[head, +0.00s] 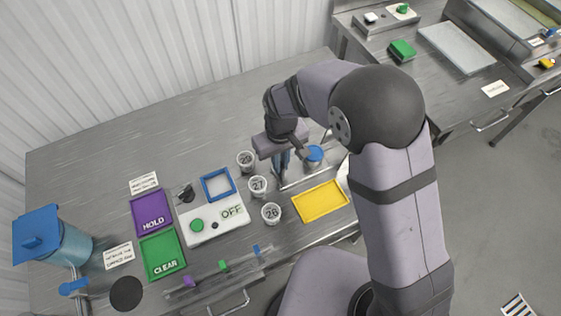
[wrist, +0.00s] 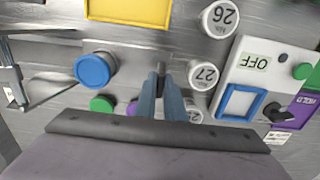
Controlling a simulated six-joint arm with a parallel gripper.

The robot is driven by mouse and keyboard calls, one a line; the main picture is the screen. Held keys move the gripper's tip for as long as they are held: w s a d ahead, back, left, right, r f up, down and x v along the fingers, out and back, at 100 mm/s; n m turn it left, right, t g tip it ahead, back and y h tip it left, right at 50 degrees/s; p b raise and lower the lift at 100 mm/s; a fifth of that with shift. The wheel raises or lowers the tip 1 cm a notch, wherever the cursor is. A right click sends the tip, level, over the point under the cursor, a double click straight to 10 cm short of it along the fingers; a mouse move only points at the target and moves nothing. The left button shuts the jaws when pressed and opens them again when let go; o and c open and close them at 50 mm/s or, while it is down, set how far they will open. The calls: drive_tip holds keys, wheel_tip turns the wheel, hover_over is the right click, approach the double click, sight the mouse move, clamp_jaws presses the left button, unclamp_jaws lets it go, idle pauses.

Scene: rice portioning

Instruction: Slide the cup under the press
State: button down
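White cups stand in a row on the steel table: cup 26 (head: 271,213), cup 27 (head: 257,186) and a third cup (head: 246,160) whose number is hard to read. The wrist view shows cup 26 (wrist: 218,18) and cup 27 (wrist: 203,75); the third cup (wrist: 193,112) is partly hidden by a finger. A round blue-topped piece (head: 314,153) stands right of my gripper (head: 281,163); I cannot tell whether it belongs to the press. My gripper's blue fingers (wrist: 161,74) point down close together, left of cup 27 in the wrist view, with no cup between them.
A white unit marked OFF (head: 214,221), with a blue square frame (head: 217,185), stands left of the cups. Purple HOLD (head: 152,212) and green CLEAR (head: 163,254) trays lie beyond it. A yellow tray (head: 320,201) lies to the right. The table's back left is clear.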

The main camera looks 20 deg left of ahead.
drive_tip(key=w+d, duration=1)
drive_tip(key=shift+w+r, duration=0.1)
drive_tip(key=shift+w, duration=0.05)
drive_tip(key=c, duration=1.8)
unclamp_jaws()
drive_tip(key=shift+w+d, duration=0.1)
drive_tip(key=shift+d, duration=0.1)
drive_tip(key=shift+c, duration=0.2)
drive_tip(key=shift+a, duration=0.1)
wheel_tip(320, 180, up, 7)
drive_tip(key=b, duration=0.2)
drive_tip(key=shift+r+b, duration=0.15)
drive_tip(key=shift+b, duration=0.15)
